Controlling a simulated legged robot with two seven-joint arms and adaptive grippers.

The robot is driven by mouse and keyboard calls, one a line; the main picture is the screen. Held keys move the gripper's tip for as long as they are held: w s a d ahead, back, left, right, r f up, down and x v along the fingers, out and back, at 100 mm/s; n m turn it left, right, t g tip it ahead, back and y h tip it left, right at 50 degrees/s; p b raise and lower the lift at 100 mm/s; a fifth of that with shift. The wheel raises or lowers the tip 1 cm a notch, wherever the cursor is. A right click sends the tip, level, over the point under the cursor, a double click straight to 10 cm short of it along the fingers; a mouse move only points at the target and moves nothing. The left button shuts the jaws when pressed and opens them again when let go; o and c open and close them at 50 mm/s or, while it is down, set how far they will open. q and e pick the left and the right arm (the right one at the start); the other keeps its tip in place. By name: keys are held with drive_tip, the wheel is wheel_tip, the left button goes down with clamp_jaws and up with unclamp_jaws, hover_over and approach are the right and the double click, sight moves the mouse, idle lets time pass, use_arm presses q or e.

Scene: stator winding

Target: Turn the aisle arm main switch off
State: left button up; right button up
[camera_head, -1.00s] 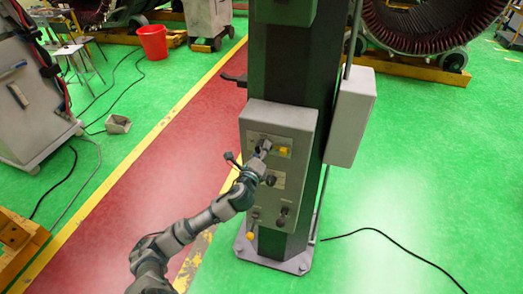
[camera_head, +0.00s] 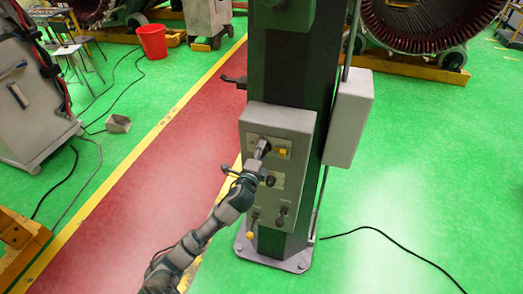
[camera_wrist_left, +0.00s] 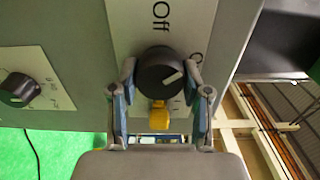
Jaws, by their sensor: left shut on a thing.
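The grey control panel (camera_head: 305,125) is mounted on the dark green column. My left gripper (camera_head: 262,148) reaches its upper switch in the head view. In the left wrist view, my left gripper (camera_wrist_left: 161,78) has its two fingers on either side of a round black switch knob (camera_wrist_left: 159,72), shut on it. A plate with the word "Off" (camera_wrist_left: 161,16) is beside the knob. A yellow part (camera_wrist_left: 158,116) shows just below it. In the head view the fingers mostly hide the knob. My right gripper is not in view.
A second black knob (camera_wrist_left: 18,90) is at the left of the wrist view. Lower on the panel are a black switch (camera_head: 283,212) and a yellow-tipped lever (camera_head: 250,234). A grey box (camera_head: 350,118) is on the column's right side. A black cable (camera_head: 400,245) lies on the green floor.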

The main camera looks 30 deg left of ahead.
use_arm(q)
drive_tip(key=n, duration=0.2)
drive_tip(key=n+p, duration=0.1)
drive_tip(key=n, duration=0.2)
drive_tip(key=shift+f+n+p, duration=0.25)
drive_tip(key=shift+n+p, duration=0.1)
drive_tip(key=shift+n, duration=0.05)
drive_tip(key=n+p, duration=0.1)
drive_tip(key=n, duration=0.3)
drive_tip(key=shift+f+n+p, duration=0.15)
drive_tip(key=shift+n+p, duration=0.15)
drive_tip(key=o, duration=1)
drive_tip(key=shift+o, duration=0.8)
drive_tip(key=shift+a, duration=0.1)
drive_tip(key=shift+r, duration=0.2)
